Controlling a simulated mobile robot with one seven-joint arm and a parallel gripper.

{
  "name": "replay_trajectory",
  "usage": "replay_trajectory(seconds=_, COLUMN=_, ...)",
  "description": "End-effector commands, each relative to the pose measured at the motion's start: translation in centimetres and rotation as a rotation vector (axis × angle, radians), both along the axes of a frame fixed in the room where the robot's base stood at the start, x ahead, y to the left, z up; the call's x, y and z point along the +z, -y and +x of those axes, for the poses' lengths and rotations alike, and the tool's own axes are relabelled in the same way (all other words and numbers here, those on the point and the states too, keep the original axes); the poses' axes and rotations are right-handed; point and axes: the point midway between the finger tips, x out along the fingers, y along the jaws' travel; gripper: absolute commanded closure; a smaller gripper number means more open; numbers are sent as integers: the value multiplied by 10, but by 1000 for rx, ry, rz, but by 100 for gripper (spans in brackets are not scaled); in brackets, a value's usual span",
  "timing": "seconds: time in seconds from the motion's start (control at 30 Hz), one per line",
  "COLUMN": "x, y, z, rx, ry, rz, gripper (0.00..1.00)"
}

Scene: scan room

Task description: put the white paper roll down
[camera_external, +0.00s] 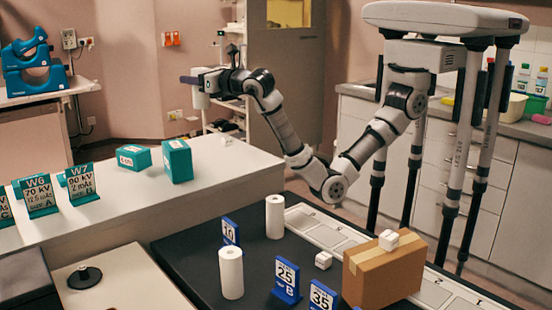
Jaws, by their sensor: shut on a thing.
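My gripper (196,79) is at the end of the arm, at the upper left of the middle. It is shut on a white paper roll (200,101), which hangs upright in the air beyond the light counter. The gripper hides the roll's middle. Two more white paper rolls stand upright on the dark table: one at the back (275,217) and one nearer the camera (231,273).
A cardboard box (372,275) with a white cube on top stands on the dark table (190,262), near blue number signs (286,282). The light counter (130,205) holds teal boxes (177,161) and signs (38,196); its right part is mostly clear.

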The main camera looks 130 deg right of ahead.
Motion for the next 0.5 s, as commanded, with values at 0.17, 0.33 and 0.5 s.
replay_trajectory(seconds=0.17, x=-6, y=77, z=-19, rx=-113, ry=2, rz=-2, gripper=83)
replay_trajectory(seconds=0.33, x=-7, y=114, z=-33, rx=-164, ry=2, rz=-3, gripper=83)
replay_trajectory(seconds=0.5, x=-20, y=124, z=-36, rx=-179, ry=-3, rz=-2, gripper=83)
